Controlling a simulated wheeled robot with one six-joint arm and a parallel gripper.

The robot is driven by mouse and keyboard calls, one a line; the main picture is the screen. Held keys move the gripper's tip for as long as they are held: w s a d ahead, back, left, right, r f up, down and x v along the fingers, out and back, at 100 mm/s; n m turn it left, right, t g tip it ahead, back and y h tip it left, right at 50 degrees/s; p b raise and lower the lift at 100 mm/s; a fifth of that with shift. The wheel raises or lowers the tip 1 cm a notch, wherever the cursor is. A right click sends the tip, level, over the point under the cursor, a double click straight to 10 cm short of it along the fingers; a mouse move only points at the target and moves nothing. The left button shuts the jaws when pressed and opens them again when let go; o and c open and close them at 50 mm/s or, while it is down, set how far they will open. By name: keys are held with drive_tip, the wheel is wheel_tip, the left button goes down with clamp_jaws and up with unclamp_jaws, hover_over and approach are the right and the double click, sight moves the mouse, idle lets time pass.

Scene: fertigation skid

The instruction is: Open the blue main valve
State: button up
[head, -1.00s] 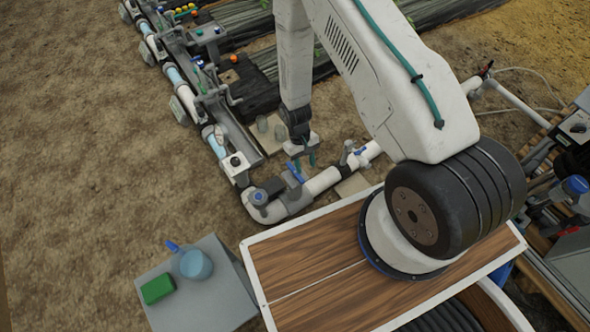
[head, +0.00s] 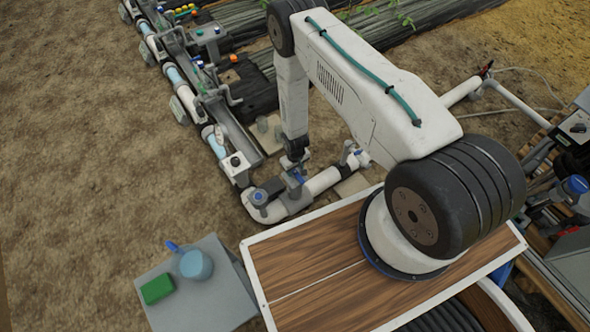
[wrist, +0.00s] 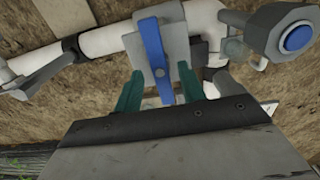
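The main valve's blue lever (wrist: 153,45) sits on a grey valve body on the white pipe and points across the pipe in the wrist view. In the head view the lever (head: 296,176) shows small beneath my wrist. My gripper (wrist: 161,72) has two teal fingers, spread apart. The near end of the lever lies between them in the wrist view, with a gap on each side. I cannot tell whether the fingers are deep enough to flank it. In the head view my gripper is mostly hidden against the valve.
A grey fitting with a round blue cap (wrist: 297,38) stands beside the valve, at the pipe bend (head: 259,198). Another fitting (head: 350,156) is on the pipe's other side.

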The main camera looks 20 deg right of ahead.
drive_tip(key=shift+f, duration=0.4)
clamp_jaws()
